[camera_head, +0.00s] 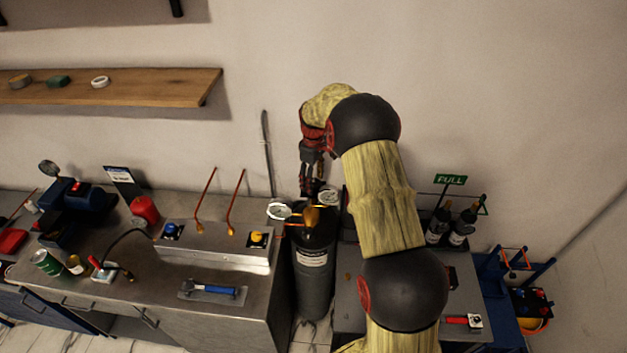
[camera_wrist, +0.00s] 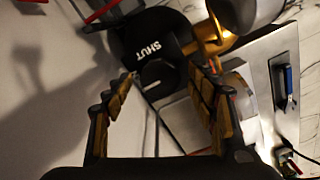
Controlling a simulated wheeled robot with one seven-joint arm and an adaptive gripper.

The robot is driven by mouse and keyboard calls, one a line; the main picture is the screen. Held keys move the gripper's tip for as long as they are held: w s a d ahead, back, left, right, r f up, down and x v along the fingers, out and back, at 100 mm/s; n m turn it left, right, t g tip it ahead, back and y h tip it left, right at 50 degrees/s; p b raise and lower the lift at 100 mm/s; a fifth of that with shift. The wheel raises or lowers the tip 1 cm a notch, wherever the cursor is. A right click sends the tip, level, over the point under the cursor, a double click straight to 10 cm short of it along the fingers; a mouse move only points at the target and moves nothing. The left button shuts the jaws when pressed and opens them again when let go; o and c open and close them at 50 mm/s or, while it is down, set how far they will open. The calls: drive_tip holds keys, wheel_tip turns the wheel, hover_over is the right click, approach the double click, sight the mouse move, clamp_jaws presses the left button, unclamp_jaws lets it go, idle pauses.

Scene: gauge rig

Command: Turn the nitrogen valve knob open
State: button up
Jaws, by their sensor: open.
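The black valve knob (camera_wrist: 158,76) shows in the wrist view beside a black face marked "SHUT" (camera_wrist: 150,48), with brass fittings (camera_wrist: 208,38) to its right. My gripper (camera_wrist: 161,77) is open, its two padded fingers on either side of the knob in the picture. I cannot tell whether they touch it. In the head view my gripper (camera_head: 311,185) points down above the dark gas cylinder (camera_head: 313,275) and its brass valve (camera_head: 311,215). The knob cannot be made out there.
Two round gauges (camera_head: 278,211) (camera_head: 329,197) flank the valve. A steel bench (camera_head: 150,300) with a metal box (camera_head: 215,247) stands left of the cylinder. Dark bottles (camera_head: 450,225) stand to the right. A wooden shelf (camera_head: 130,87) is on the wall.

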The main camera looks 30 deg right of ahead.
wheel_tip(320, 180, up, 12)
idle(0.6)
idle(0.5)
drive_tip(key=s+a+r+m+t+b, duration=0.25)
drive_tip(key=s+a+b, duration=0.25)
drive_tip(key=s+a, duration=0.3)
drive_tip(key=s+a+r+m+t+b, duration=0.1)
drive_tip(key=s+a+r+b, duration=0.35)
drive_tip(key=s, duration=0.65)
drive_tip(key=s+a+f+b, duration=0.2)
drive_tip(key=s+f, duration=0.1)
drive_tip(key=s, duration=0.3)
drive_tip(key=s+a+f+m+t+b, duration=0.1)
drive_tip(key=s+a+f+b, duration=0.1)
drive_tip(key=s, duration=0.4)
drive_tip(key=s+a+f+m+t+b, duration=0.1)
drive_tip(key=s+a+f+b, duration=0.2)
drive_tip(key=s, duration=0.4)
wheel_tip(320, 180, down, 3)
drive_tip(key=shift+r+b, duration=0.15)
drive_tip(key=shift+b, duration=0.5)
